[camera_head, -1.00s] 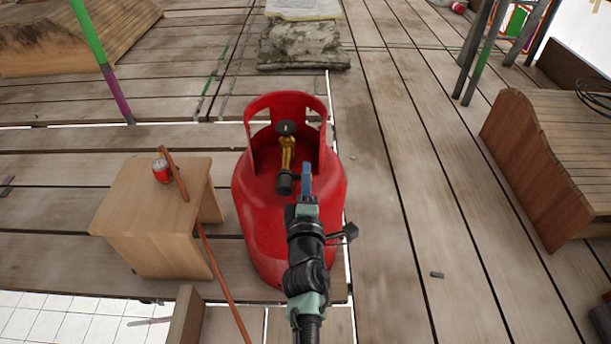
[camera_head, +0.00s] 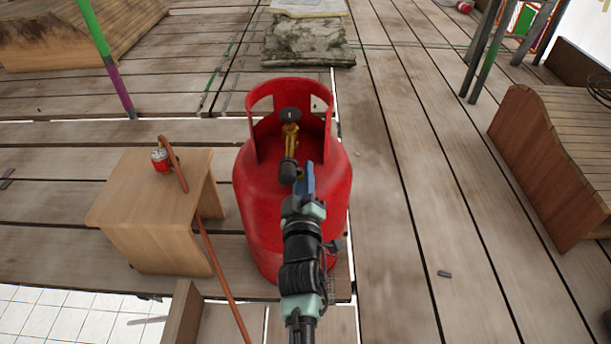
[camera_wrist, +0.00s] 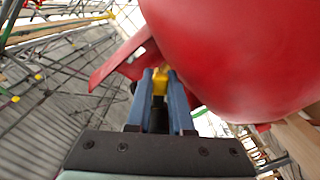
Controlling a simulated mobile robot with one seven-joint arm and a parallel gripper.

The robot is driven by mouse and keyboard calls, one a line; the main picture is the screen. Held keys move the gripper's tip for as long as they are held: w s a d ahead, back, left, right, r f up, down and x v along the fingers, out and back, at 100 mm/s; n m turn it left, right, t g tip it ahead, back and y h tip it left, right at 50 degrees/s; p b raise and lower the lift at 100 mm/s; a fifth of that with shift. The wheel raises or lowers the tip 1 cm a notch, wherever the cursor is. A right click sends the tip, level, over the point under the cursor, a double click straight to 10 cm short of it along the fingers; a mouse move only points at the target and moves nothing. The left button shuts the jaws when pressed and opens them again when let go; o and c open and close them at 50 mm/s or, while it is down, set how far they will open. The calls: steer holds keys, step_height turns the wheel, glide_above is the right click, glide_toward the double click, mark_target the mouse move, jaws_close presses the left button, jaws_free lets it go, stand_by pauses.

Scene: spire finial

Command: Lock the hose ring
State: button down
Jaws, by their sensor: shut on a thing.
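A red gas cylinder (camera_head: 262,215) stands upright with an open red collar around its brass valve (camera_head: 290,138). A black ring (camera_head: 288,172) sits at the near end of the valve. My gripper (camera_head: 304,172), with blue fingers, reaches the ring from the near side. In the wrist view, the blue fingers (camera_wrist: 161,76) are close together with a dark piece between them, which looks like the black ring, and yellow brass (camera_wrist: 160,80) just beyond. The contact itself is partly hidden by the fingers. The red cylinder (camera_wrist: 235,50) fills the upper right there.
A wooden stool (camera_head: 150,215) at the left carries a small red canister (camera_head: 160,158). An orange-brown hose (camera_head: 215,265) runs over the stool and down its side. A wooden bench (camera_head: 550,150) stands at the right. The plank floor right of the cylinder is mostly clear.

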steer(key=shift+a, duration=0.1)
stand_by(0.4)
steer(key=c, duration=0.8)
jaws_free()
steer(key=shift+f, duration=0.1)
steer(key=shift+a, duration=0.15)
steer(key=shift+s+f, duration=0.1)
steer(key=shift+s, duration=0.1)
